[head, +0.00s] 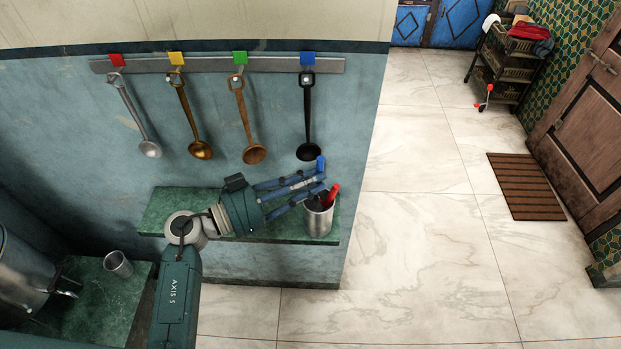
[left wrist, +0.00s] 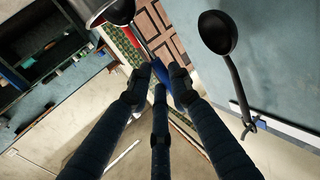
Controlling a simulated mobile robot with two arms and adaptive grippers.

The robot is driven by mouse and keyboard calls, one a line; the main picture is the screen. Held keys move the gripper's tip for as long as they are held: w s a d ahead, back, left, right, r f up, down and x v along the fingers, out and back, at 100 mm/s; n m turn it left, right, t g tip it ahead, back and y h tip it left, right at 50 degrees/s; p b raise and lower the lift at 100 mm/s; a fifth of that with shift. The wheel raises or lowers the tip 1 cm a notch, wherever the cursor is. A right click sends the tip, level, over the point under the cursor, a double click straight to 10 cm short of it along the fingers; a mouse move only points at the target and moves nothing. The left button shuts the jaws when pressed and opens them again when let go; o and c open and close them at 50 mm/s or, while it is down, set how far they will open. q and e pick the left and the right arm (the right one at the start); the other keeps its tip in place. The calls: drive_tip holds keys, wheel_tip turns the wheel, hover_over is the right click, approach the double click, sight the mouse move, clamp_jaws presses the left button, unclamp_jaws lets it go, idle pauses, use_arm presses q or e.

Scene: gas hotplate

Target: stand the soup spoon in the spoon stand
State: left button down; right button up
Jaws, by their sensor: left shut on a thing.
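My left gripper (head: 318,180) reaches in from the left over the shelf, its fingers shut on a blue-handled utensil, seemingly the soup spoon (head: 320,164). In the left wrist view, the blue handle (left wrist: 163,55) shows between the fingertips (left wrist: 160,80). The spoon's lower part is hidden by the fingers. A metal cup, seemingly the spoon stand (head: 319,222), stands upright at the shelf's right end, just below the fingertips. A red-handled utensil (head: 333,193) and a dark piece show at its mouth. I cannot tell whether the blue-handled spoon is inside it. My right gripper is not in view.
Several ladles hang from a rail (head: 225,65) above the shelf; the black ladle (head: 308,130) is just above my left gripper. The green shelf (head: 165,200) carries the cup. An empty metal cup (head: 118,263) stands on a lower green surface at left.

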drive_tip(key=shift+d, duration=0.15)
use_arm(q)
drive_tip(key=c, duration=1.5)
unclamp_jaws()
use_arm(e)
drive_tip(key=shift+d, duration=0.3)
use_arm(q)
drive_tip(key=v, duration=1.2)
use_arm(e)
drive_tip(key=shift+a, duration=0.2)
